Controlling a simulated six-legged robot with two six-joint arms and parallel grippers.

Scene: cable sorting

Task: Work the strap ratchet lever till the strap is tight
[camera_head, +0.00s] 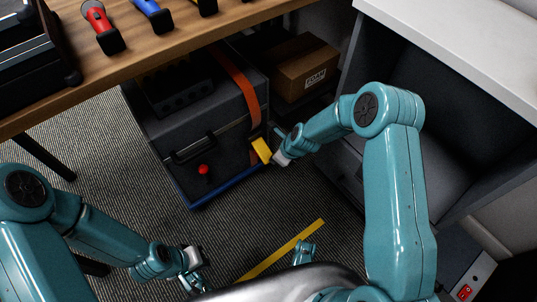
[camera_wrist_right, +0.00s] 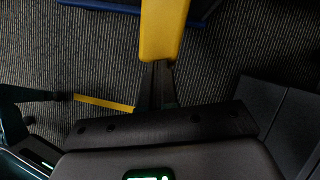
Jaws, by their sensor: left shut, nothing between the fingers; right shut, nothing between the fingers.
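A dark case (camera_head: 187,130) on the floor has an orange strap (camera_head: 238,80) over its top and down its front. The yellow ratchet lever (camera_head: 262,150) sticks out at the lower end of the strap. My right gripper (camera_head: 280,155) is shut and right beside the lever. In the right wrist view the lever (camera_wrist_right: 163,30) lies just beyond the dark fingertips (camera_wrist_right: 158,70); I cannot tell if they touch it. My left gripper (camera_head: 194,280) is shut and empty, low over the floor, away from the case. The ratchet body is mostly hidden.
A wooden bench (camera_head: 150,62) with red and blue handled tools overhangs the case. A cardboard box (camera_head: 306,68) marked FOAM sits behind it. A grey cabinet (camera_head: 345,170) stands close on the right.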

